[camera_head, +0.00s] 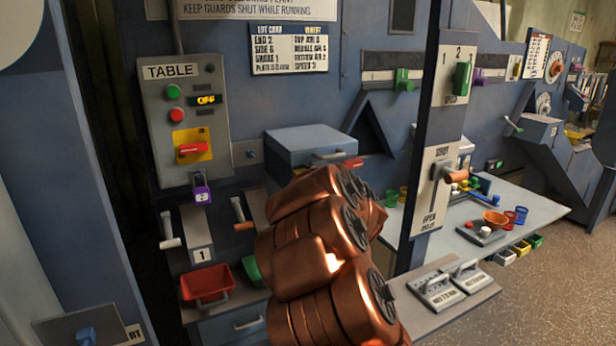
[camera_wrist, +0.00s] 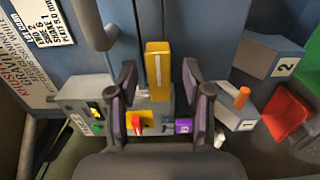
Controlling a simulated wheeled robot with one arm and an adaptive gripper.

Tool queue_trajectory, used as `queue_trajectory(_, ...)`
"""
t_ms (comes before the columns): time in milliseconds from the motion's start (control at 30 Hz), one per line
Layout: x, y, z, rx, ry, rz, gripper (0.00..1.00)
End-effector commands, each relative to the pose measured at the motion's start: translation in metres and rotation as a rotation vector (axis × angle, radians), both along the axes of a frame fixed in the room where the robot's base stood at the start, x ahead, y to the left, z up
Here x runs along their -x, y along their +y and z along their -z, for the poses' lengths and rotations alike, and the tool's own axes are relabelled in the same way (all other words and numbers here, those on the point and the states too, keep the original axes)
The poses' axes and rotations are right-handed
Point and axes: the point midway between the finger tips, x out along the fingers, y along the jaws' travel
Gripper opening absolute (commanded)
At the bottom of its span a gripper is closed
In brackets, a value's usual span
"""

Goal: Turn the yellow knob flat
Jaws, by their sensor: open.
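The yellow knob (camera_wrist: 157,64) is a long bar with a pale line down its face. In the wrist view it stands upright in the picture, centred between the two fingers. My gripper (camera_wrist: 160,84) is open, one dark finger with a purple pad on each side of the knob. A gap shows on both sides, and I cannot tell how far the fingertips are from it in depth. In the head view I cannot make out the knob or my fingers; my copper arm covers part of the blue machine front.
The TABLE panel (camera_head: 157,114) has green and red buttons and a red handle (camera_head: 193,148) on a yellow plate. A purple padlock (camera_head: 201,193) hangs below it. A red tray (camera_head: 206,284) sits lower. A dark post (camera_head: 408,252) stands right of my arm.

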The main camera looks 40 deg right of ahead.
Motion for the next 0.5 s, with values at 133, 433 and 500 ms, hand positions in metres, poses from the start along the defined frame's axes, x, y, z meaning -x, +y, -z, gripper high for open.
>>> queue_trajectory(133,0.019,0.006,-0.001,0.001,-0.001,0.001,0.5)
queue_trajectory(433,0.066,0.022,0.001,-0.001,0.003,0.003,0.5)
queue_trajectory(500,0.076,0.026,-0.001,0.001,-0.001,0.002,0.5)
